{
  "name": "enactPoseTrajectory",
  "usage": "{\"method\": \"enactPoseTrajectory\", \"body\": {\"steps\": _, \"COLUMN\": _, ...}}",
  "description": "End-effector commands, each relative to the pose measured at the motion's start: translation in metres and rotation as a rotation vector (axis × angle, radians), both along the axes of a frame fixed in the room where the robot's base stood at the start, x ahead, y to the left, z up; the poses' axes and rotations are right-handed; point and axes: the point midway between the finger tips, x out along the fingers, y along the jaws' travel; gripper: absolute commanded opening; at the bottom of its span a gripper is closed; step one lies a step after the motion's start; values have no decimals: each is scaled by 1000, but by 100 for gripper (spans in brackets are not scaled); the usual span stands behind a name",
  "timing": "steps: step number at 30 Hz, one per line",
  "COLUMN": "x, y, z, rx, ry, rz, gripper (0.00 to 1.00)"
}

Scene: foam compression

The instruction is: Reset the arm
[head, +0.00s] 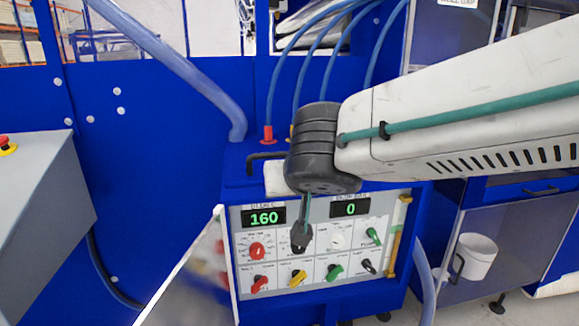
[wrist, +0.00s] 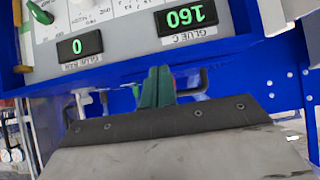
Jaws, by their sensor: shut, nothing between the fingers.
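My gripper shows in the wrist view as two green fingers (wrist: 157,86) pressed together with nothing between them. They point toward the edge of the control panel (wrist: 125,35), which appears upside down there. In the head view my arm comes in from the right, and its dark wrist hides part of the top of the blue control box. The panel (head: 345,240) shows below the wrist, with green displays reading 160 (head: 264,217) and 0 (head: 350,209). A dark shape hangs below the wrist in front of the panel; fingertip contact cannot be told.
Red, yellow, green and black knobs cover the panel, including a red knob (head: 257,251). Blue hoses (head: 283,75) rise behind the box.

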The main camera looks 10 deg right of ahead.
Motion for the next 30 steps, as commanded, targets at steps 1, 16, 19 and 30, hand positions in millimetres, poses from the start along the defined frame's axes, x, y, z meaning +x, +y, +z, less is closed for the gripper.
{"method": "enactPoseTrajectory", "body": {"steps": 1, "x": -7, "y": 1, "z": -5, "rx": -1, "ry": 0, "rz": 3, "gripper": 0}}
{"method": "enactPoseTrajectory", "body": {"steps": 16, "x": -57, "y": -41, "z": -46, "rx": -312, "ry": 232, "rz": 85, "gripper": 0}}
{"method": "enactPoseTrajectory", "body": {"steps": 19, "x": -92, "y": -80, "z": -62, "rx": -371, "ry": 437, "rz": 95, "gripper": 0}}
{"method": "enactPoseTrajectory", "body": {"steps": 30, "x": -207, "y": -129, "z": -76, "rx": -32, "ry": 832, "rz": 116, "gripper": 0}}
